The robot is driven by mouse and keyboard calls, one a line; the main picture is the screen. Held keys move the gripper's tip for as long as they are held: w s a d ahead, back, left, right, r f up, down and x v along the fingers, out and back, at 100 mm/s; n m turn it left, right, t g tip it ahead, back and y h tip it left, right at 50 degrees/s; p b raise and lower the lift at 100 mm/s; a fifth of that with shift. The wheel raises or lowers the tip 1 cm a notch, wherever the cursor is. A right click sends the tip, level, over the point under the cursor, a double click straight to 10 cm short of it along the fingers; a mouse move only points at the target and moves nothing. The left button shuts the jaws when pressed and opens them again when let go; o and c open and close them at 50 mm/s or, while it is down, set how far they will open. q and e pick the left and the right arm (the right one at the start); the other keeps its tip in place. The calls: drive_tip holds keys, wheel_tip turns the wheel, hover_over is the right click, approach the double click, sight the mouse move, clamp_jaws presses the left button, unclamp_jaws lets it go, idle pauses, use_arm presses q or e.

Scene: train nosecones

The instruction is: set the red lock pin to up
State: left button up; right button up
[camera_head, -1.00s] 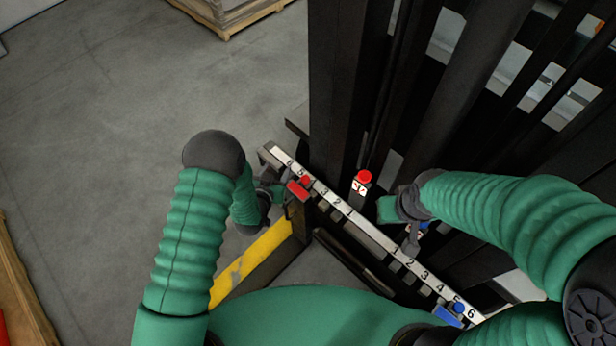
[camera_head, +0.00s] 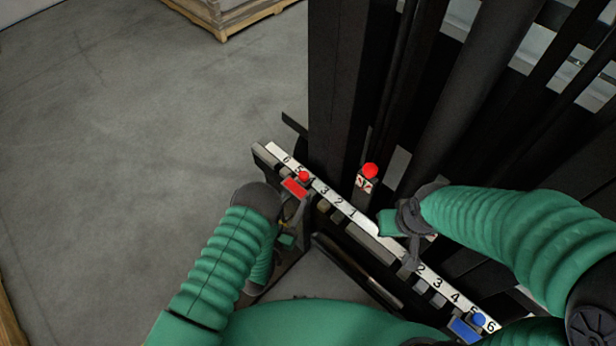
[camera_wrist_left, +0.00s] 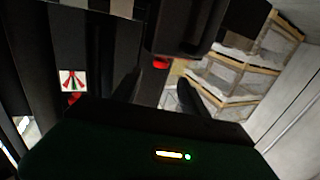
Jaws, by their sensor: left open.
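The red lock pin (camera_head: 303,176) shows as a small red knob on the left half of the numbered rail (camera_head: 334,199), beside a red block (camera_head: 295,187). Its lower part is hidden. My left gripper (camera_head: 287,241) is below and slightly left of the red block, partly hidden by my arm, and apart from the knob. In the left wrist view my left gripper (camera_wrist_left: 159,90) is open with nothing between the fingers. A small red part (camera_wrist_left: 160,62) shows just beyond them, under a dark block. My right gripper (camera_head: 398,228) is near the rail's middle; its fingers are unclear.
A red-topped post (camera_head: 369,171) with an arrow label stands behind the rail. A blue knob (camera_head: 478,319) and blue block (camera_head: 465,330) are on the rail's right end. Dark mast beams (camera_head: 338,90) rise behind. Open floor (camera_head: 130,110) lies left; a pallet (camera_head: 225,18) is far back.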

use_arm(q)
drive_tip(key=b+x, duration=0.4)
drive_tip(key=x, duration=0.9)
drive_tip(key=shift+w+d, duration=0.1)
drive_tip(key=shift+w, duration=0.1)
drive_tip(key=shift+w+r, duration=0.1)
drive_tip(key=shift+w, duration=0.15)
drive_tip(key=shift+c, duration=0.3)
clamp_jaws()
drive_tip(key=shift+s, duration=0.1)
